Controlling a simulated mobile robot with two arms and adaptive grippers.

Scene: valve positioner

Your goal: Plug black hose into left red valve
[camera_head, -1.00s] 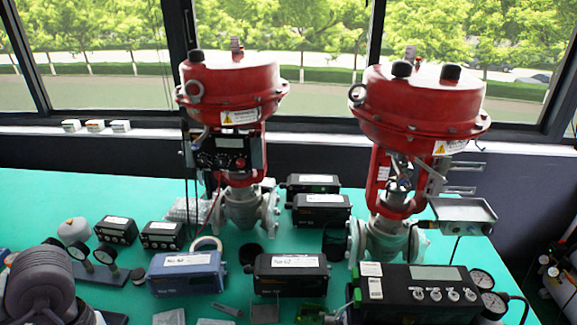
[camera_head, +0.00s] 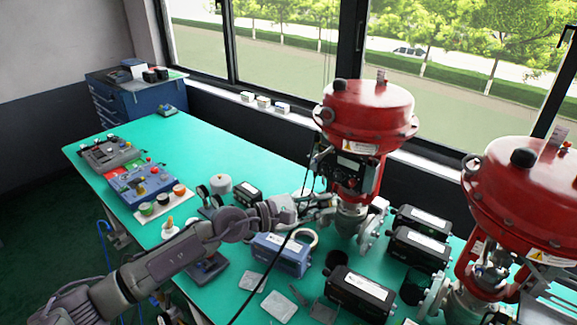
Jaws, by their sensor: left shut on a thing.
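The left red valve (camera_head: 368,112) stands upright on the green table, with a dark positioner (camera_head: 355,173) on its front and a grey flanged body below. The thin black hose (camera_head: 262,277) runs from the bottom edge of the view up past my left gripper toward the valve's left side. My left gripper (camera_head: 322,207) is just left of the valve's lower body and is shut on the black hose. Its fingertips and the hose end are too small to make out clearly.
A second red valve (camera_head: 525,200) stands at the right. A blue box (camera_head: 281,254), a black box (camera_head: 357,294) and other dark boxes surround the left valve. Control panels (camera_head: 143,187) lie at the left. The table's back left (camera_head: 200,140) is clear.

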